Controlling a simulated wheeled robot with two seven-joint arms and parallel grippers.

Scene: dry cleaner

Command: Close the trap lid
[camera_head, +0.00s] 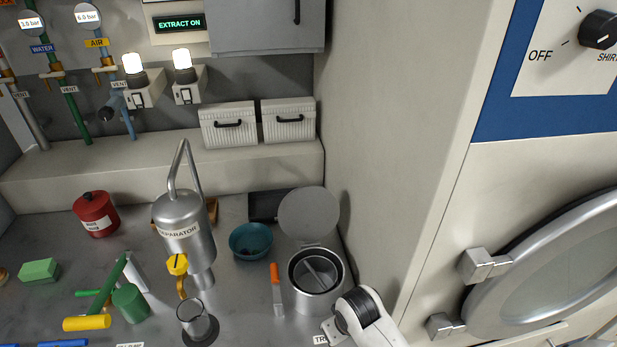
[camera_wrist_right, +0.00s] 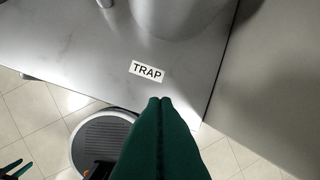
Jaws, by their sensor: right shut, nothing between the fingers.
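The trap (camera_head: 317,283) is a round metal pot on the bench, open at the top with a bar across inside. Its round grey trap lid (camera_head: 309,214) stands raised at the back of the rim. My right arm comes in at the lower right of the head view, but its fingertips are hidden there. In the right wrist view my right gripper (camera_wrist_right: 160,102) shows dark green fingers shut and empty, near the bench's front edge by the TRAP label (camera_wrist_right: 147,71). The pot's lower side (camera_wrist_right: 175,12) is beyond. A small dark green piece at the lower-left corner may be my left gripper (camera_wrist_right: 14,170).
Left of the trap are an orange-handled tool (camera_head: 277,288), a teal bowl (camera_head: 251,241), a glass cylinder (camera_head: 193,320) and the metal separator (camera_head: 184,220). A dark tray (camera_head: 264,206) lies behind the lid. A beige wall (camera_head: 405,150) stands close on the right.

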